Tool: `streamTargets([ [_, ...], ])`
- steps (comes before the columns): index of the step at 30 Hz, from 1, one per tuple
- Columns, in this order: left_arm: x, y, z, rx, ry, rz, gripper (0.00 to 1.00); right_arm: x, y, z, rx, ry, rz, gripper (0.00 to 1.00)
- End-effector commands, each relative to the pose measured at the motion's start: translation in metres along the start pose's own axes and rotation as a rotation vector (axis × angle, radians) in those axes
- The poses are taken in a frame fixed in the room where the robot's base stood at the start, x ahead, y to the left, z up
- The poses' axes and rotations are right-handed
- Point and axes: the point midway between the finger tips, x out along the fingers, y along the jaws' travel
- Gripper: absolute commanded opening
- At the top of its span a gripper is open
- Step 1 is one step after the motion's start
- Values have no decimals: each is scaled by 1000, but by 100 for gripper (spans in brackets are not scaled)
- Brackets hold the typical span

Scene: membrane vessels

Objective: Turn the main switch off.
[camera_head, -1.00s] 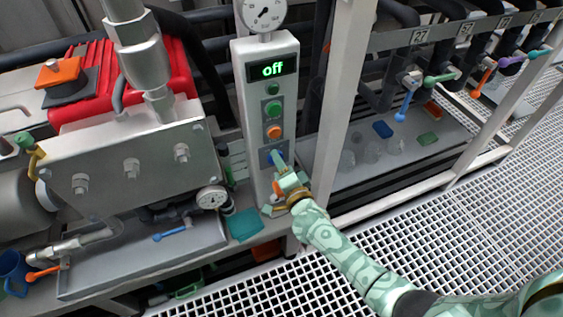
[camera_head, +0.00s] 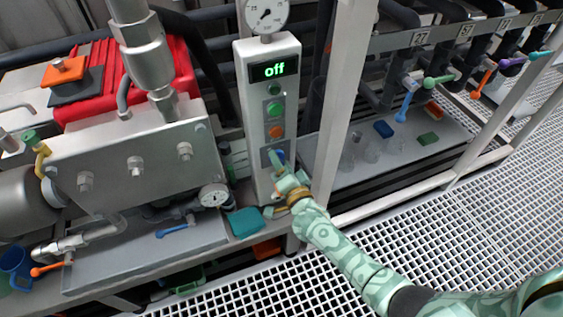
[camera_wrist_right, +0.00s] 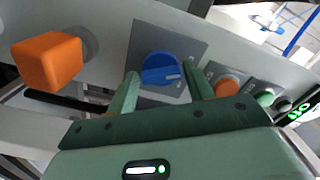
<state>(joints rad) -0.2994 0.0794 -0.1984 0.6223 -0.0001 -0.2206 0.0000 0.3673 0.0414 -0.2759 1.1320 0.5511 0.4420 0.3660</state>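The main switch is a blue rotary knob (camera_wrist_right: 160,69) on a grey square plate, with a pale mark on its face. It also shows low on the front of the grey control box (camera_head: 260,110) in the head view. The green display (camera_head: 275,70) at the top of the box reads "off". My right gripper (camera_wrist_right: 160,72) is open. Its two green fingers stand apart on either side of the knob in the wrist view, and I see no grip on it. My left gripper is not in view.
Green buttons (camera_head: 274,108) and an orange button (camera_head: 275,132) sit above the knob. An orange block-shaped part (camera_wrist_right: 47,62) is on its other side. A white post (camera_head: 343,110) stands close to the right. A teal pad (camera_head: 246,222) lies at the box's foot.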

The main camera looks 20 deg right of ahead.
Motion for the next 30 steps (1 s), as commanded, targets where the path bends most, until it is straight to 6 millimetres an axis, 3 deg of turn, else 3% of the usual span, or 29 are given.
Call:
streamTargets([
  [10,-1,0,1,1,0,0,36,-1,-1,-2,3,3,-2,64],
  [14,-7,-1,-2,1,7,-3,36,-14,-3,-3,3,4,-3,64],
  [24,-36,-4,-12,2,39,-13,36,-102,-4,-3,2,3,-2,64],
  [30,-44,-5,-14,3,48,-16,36,-144,-2,-1,2,1,-1,64],
])
